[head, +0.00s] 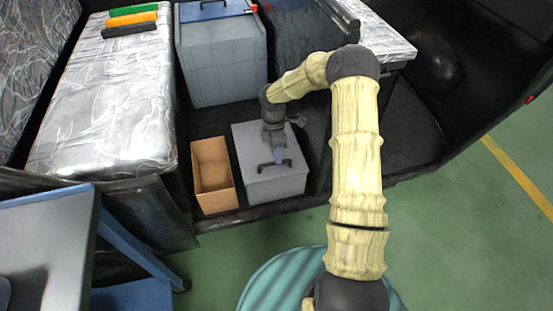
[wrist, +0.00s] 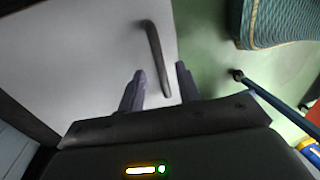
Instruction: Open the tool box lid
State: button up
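The tool box (head: 281,186) is a light grey box with a flat lid, which is shut. A dark bar handle (head: 287,165) sits on the lid near its front edge. My gripper (head: 278,155) is over the lid, close to the handle, pointing down. In the wrist view my gripper (wrist: 160,82) has its two fingers apart, and one end of the handle (wrist: 153,48) shows between them. The pale lid (wrist: 90,40) fills the left of that view. I cannot tell whether the fingers touch the handle or lid.
An open, empty cardboard box (head: 213,176) stands just left of the tool box. A large grey-blue bin (head: 222,70) is behind. A silvery covered bench (head: 105,110) is at the left. Green floor (head: 450,230) is clear at the front right.

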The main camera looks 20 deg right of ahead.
jog(key=shift+s+f, duration=0.2)
jog(key=shift+f, duration=0.8)
grip_shut()
jog(key=shift+r, duration=0.25)
